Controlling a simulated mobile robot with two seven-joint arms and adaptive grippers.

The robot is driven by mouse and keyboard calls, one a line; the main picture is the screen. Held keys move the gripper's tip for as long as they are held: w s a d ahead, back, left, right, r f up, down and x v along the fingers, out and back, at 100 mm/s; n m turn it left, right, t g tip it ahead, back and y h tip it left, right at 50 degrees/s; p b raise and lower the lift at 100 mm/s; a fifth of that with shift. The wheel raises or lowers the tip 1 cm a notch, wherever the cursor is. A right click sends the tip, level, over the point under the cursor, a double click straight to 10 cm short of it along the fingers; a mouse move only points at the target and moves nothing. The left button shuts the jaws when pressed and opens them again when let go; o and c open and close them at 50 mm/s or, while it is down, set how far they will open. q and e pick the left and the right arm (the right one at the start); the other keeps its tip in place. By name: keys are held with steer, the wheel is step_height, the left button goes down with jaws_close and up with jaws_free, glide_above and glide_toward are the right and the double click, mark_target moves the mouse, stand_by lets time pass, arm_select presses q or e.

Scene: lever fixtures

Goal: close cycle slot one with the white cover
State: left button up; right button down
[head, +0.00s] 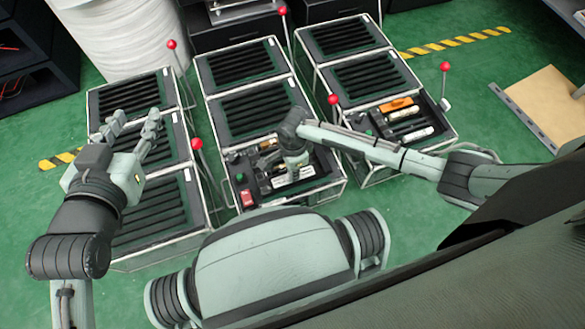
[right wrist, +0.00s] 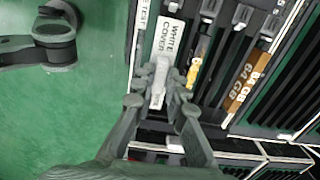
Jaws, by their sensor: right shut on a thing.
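The white cover (right wrist: 168,38), a pale strip lettered "WHITE COVER", shows in the right wrist view just beyond my right gripper (right wrist: 160,92). The fingers are shut on a pale piece that seems to belong to this cover. In the head view, my right gripper (head: 293,158) is low over the front compartment of the middle rack (head: 335,188), with a white strip (head: 293,182) beneath it. My left gripper (head: 137,128) is open and empty above the left rack (head: 165,222). I cannot tell which slot is cycle slot one; my gripper and arm hide part of the compartment.
The right rack (head: 452,140) holds an orange piece (head: 396,105) and white pieces in its front compartment. Red-ball levers, including one at the right (head: 444,67), rise beside the racks. A red block (head: 246,198) sits at the middle rack's front left.

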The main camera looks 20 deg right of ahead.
arm_select(q)
steer(key=shift+w+d+r+t, duration=0.15)
steer(key=shift+d+r+t, duration=0.2)
steer(key=shift+r, duration=0.15)
arm_select(e)
steer(key=shift+f, duration=0.25)
arm_select(q)
steer(key=shift+r, duration=0.2)
arm_select(e)
steer(key=shift+r, duration=0.1)
arm_select(q)
steer(key=shift+r+p, duration=0.3)
steer(key=shift+p, duration=0.15)
steer(key=shift+r, duration=0.1)
stand_by(0.3)
steer(key=shift+r+p, duration=0.35)
steer(key=shift+p, duration=0.1)
steer(key=shift+r, duration=0.25)
stand_by(0.3)
arm_select(e)
steer(key=shift+p, duration=0.45)
arm_select(q)
steer(key=shift+r, duration=0.2)
